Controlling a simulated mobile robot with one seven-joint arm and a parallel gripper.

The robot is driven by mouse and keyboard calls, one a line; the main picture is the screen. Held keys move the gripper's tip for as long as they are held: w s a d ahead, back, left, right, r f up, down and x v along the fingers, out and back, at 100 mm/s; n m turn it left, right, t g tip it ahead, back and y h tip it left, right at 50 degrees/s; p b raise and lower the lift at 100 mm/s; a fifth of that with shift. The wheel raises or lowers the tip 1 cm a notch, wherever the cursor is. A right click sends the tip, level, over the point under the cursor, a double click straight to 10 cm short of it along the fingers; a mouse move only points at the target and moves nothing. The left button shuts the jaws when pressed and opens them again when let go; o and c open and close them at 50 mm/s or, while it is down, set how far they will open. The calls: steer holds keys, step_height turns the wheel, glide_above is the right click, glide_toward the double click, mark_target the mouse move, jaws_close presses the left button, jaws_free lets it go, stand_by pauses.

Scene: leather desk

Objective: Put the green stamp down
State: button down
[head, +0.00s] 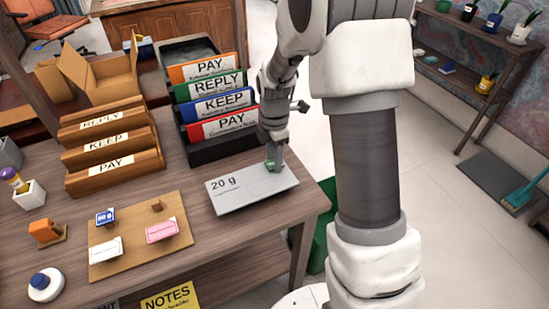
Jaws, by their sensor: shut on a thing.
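My gripper (273,158) points down at the right part of the desk, in front of the file boxes. It is shut on the green stamp (270,166), of which only a small green part shows between and beside the fingers. The stamp is over the right part of a flat light-grey piece marked "20 g" (232,193). I cannot tell whether the stamp touches it. A tan board (137,238) to the left carries a blue stamp (105,217), a pink stamp (163,230), a white stamp (105,250) and a small bare wooden block (157,205).
A black rack (218,152) with PAY, REPLY and KEEP folders stands close behind my gripper. Wooden letter trays (112,165) stand to its left. An orange item (45,231) and a white round item with a blue top (45,285) sit at the left front.

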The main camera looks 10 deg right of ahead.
steer(key=shift+s+f, duration=0.25)
steer(key=shift+f, duration=0.5)
steer(key=shift+c, duration=2.2)
jaws_free()
steer(key=shift+f+b, duration=0.1)
steer(key=shift+b, duration=0.2)
step_height(320, 180, up, 14)
steer(key=p, duration=0.4)
steer(key=s+r+m+t, duration=0.3)
steer(key=s+r+m, duration=0.6)
steer(key=r, duration=0.1)
steer(key=s+r+m+t, duration=0.2)
steer(key=s+m, duration=0.9)
steer(key=s, duration=0.2)
steer(key=shift+t, duration=0.3)
